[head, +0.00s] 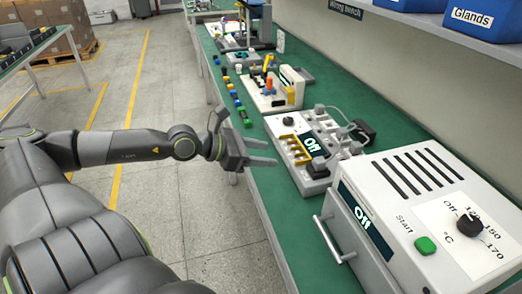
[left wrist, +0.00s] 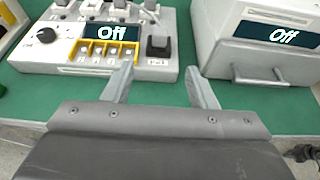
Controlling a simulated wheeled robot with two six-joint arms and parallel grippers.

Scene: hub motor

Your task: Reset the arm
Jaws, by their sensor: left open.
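My left arm (head: 110,147) comes in from the left in the head view and stretches over the aisle toward the green bench. My left gripper (head: 268,152) is open and empty at the bench's near edge, beside the white unit with yellow parts (head: 296,148). In the left wrist view the two fingers of my left gripper (left wrist: 158,72) stand apart, with green bench top between them. That white unit (left wrist: 60,62) is ahead to the left, and the white oven-like box (left wrist: 225,80) is ahead to the right. My right gripper does not show.
The green bench (head: 262,186) runs away from me along the right. The oven-like box (head: 377,171) with a front handle stands nearest. Small coloured parts (head: 236,101) and other stations stand farther along. Blue bins (head: 487,18) sit on a shelf above. The grey floor (head: 190,205) is clear.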

